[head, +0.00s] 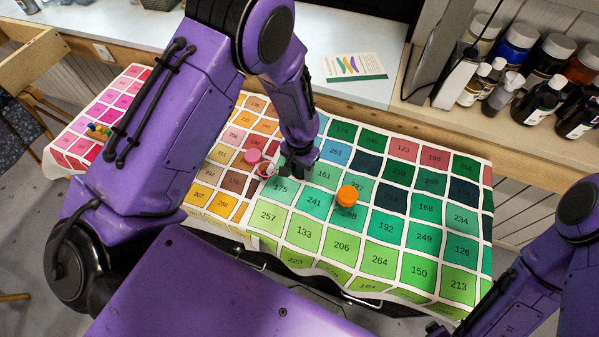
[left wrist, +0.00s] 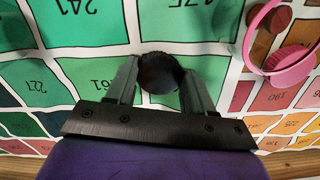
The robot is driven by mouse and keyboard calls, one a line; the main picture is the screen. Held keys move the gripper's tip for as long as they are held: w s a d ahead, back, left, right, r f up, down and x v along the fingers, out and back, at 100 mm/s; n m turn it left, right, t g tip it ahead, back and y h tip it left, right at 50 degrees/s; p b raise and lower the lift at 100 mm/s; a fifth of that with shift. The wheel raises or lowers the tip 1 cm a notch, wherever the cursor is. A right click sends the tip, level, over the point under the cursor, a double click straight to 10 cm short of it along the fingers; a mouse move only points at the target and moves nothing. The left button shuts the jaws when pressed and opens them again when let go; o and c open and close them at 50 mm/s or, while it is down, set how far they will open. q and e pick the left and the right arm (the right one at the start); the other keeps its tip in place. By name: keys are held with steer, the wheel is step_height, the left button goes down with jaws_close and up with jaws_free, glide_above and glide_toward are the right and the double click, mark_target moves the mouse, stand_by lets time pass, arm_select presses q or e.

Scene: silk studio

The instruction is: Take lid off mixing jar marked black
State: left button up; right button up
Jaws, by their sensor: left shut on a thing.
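My left gripper (head: 291,172) is low over the colour-chart cloth in the head view. In the left wrist view its two fingers (left wrist: 160,88) are closed on the sides of a round black lid (left wrist: 158,72). The lid is seen from above; whether a jar is under it is hidden. An orange-topped jar (head: 347,195) stands to the right of the gripper. A pink lid (head: 252,155) and a pink-rimmed thing (head: 266,170) are just left of it.
The numbered colour-chart cloth (head: 412,270) covers the table, mostly bare to the right. A printed card (head: 353,67) lies on the pale counter behind. Several paint bottles (head: 540,98) stand at the back right. Small coloured items (head: 98,131) lie at far left.

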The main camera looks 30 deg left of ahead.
arm_select(q)
steer(key=shift+s+r, duration=0.2)
steer(key=shift+f, duration=0.25)
steer(key=o, duration=1.3)
steer(key=shift+c, duration=0.2)
